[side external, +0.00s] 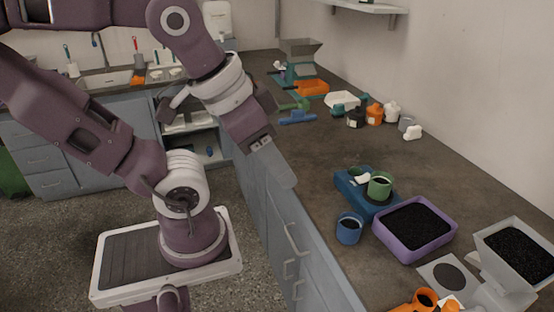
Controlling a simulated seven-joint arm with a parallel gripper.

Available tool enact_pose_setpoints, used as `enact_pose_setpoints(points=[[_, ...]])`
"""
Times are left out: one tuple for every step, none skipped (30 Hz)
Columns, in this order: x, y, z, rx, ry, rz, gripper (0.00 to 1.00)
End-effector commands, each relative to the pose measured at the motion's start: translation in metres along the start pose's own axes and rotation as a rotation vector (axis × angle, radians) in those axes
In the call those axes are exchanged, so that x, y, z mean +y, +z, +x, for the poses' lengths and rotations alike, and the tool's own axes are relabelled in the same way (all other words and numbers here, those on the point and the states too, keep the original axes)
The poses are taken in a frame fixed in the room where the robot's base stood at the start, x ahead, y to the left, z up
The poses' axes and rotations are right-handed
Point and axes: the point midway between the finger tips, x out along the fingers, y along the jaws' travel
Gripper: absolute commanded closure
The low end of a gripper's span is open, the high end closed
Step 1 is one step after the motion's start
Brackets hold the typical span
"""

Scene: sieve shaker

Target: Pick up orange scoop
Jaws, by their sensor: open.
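No item shows clearly as an orange scoop. An orange item with a dark round opening (427,298) is cut off by the bottom edge of the side external view; I cannot tell if it is a scoop or a cup. An orange tray-like item (312,88) lies at the far end of the counter. My gripper (282,172) hangs tilted down by the counter's front edge, apart from these items. It is open, with nothing seen in it; its fingers overlap in this view.
A purple tray of black grains (447,253), a blue cup (349,229) and a green cup (380,185) on a blue device (350,183) stand on the near counter. A grey hopper (510,280) is at right. Bottles (375,115) stand farther back. The middle counter is clear.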

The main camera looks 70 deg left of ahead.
Motion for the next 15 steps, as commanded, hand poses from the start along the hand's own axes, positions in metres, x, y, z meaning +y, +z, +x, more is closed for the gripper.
enact_pose_setpoints(points=[[0.0,0.0,0.0,0.0,0.001,0.0,0.57],[0.0,0.0,0.0,0.0,0.001,0.0,0.57],[0.0,0.0,0.0,0.0,0.001,-0.001,0.57],[0.0,0.0,0.0,0.0,0.001,-0.001,0.57],[0.0,-0.001,0.0,0.0,0.001,-0.001,0.57],[0.0,-0.001,0.0,0.0,0.002,-0.001,0.53],[0.0,-0.001,0.0,0.0,0.002,-0.001,0.53],[0.0,-0.001,0.0,0.0,0.002,-0.001,0.53],[0.0,-0.001,0.0,0.0,0.002,-0.001,0.53],[0.0,-0.001,0.0,0.0,0.002,-0.002,0.53],[0.0,-0.001,0.0,0.0,0.002,-0.002,0.53],[0.0,-0.001,0.0,-0.001,0.002,-0.002,0.53],[0.001,-0.002,0.0,-0.003,0.003,-0.002,0.53],[0.002,-0.005,0.001,-0.009,0.006,-0.002,0.53],[0.004,-0.012,0.003,-0.025,0.012,-0.002,0.53]])
